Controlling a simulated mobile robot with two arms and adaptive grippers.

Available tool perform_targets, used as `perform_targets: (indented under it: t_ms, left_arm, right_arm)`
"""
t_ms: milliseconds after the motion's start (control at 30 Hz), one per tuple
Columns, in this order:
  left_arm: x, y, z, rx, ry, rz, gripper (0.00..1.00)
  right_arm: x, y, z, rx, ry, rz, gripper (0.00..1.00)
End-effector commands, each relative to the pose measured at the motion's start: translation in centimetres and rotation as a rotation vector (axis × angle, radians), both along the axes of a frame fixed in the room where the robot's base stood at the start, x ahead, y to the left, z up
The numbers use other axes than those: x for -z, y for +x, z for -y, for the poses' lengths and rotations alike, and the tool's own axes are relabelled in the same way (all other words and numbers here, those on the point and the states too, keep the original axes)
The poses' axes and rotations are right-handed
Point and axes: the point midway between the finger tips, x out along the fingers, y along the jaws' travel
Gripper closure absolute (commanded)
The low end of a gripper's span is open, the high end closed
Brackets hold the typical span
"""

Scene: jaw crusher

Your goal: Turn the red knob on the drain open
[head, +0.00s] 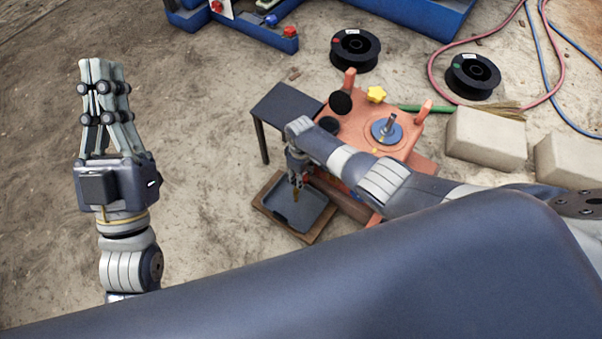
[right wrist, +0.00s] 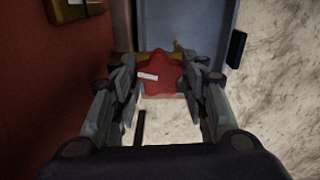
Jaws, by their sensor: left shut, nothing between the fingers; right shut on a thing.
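The red star-shaped knob (right wrist: 160,72) with a small white label shows in the right wrist view, between the two fingers of my right gripper (right wrist: 159,80). The fingers close on it from both sides. In the head view my right gripper (head: 298,184) points down beside the orange crusher (head: 350,128), above a dark tray; the knob cannot be made out there. The drain behind the knob is partly hidden. My left gripper (head: 103,66) is raised at the left, shut and empty, far from the machine.
A dark tray (head: 268,207) lies on the ground under my right gripper. A small dark table (head: 285,103) stands beside the crusher. Two black spools (head: 355,48), pale blocks (head: 487,138) and hoses (head: 545,60) lie behind and to the right. The ground at left is clear.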

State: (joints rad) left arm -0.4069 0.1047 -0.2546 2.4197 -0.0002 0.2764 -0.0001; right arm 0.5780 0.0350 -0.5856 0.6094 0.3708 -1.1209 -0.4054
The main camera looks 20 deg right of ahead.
Motion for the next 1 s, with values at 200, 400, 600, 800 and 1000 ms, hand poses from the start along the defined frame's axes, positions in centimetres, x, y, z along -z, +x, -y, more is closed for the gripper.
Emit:
perform_targets:
  t_ms: [200,400,600,800,1000]
  left_arm:
    - [0.06,0.07,-0.01,-0.001,0.002,-0.005,1.0]
    - [0.09,0.09,-0.01,-0.001,0.002,-0.006,1.0]
    - [0.11,0.1,-0.02,-0.001,0.002,-0.008,1.0]
    - [0.15,0.09,-0.01,-0.001,0.003,-0.009,1.0]
    - [0.21,0.09,-0.01,-0.001,0.002,-0.011,1.0]
  right_arm:
    - [0.06,-0.06,-0.02,-0.141,0.0,-0.001,0.83]
    - [0.06,-0.05,-0.02,-0.221,0.001,-0.001,0.83]
    - [0.06,-0.04,-0.02,-0.257,0.0,-0.001,0.83]
    - [0.05,-0.04,-0.03,-0.264,0.001,-0.001,0.83]
    - [0.05,-0.04,-0.03,-0.264,0.001,-0.001,0.83]
